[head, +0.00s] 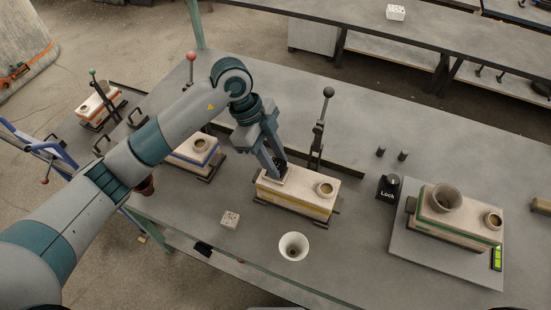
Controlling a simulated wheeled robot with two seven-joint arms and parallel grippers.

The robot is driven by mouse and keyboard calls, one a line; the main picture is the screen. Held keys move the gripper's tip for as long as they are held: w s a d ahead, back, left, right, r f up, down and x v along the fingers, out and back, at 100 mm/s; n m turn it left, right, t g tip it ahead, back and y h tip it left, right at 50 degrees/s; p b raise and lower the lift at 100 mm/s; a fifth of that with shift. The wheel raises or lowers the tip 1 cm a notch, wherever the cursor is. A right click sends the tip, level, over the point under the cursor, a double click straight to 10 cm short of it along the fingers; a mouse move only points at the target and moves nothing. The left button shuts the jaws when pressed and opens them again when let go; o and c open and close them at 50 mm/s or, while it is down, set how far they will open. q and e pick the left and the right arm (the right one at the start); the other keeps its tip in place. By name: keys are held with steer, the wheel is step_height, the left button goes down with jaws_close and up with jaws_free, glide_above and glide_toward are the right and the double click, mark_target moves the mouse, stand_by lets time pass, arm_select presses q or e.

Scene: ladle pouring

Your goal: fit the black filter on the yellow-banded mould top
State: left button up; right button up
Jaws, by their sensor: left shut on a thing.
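The yellow-banded mould (293,203) is a pale block with a yellow stripe, standing on the table near the middle of the head view. A round cup-like opening (325,189) shows at the right end of its top. My left gripper (276,170) points down over the left end of that top and is shut on a small dark piece, the black filter (281,168). The fingers hide much of the filter. I cannot tell whether it touches the mould top. My right gripper is not in view.
A black-knobbed lever (319,130) stands behind the mould. A white block with holes (230,219) and a white funnel (293,246) are in front. A green-banded mould (454,222) stands right, beside a black "Lock" box (388,188). A blue-banded mould (194,150) is left, near my arm.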

arm_select(q)
steer(key=shift+f, duration=0.35)
steer(key=shift+f+b, duration=0.3)
stand_by(0.4)
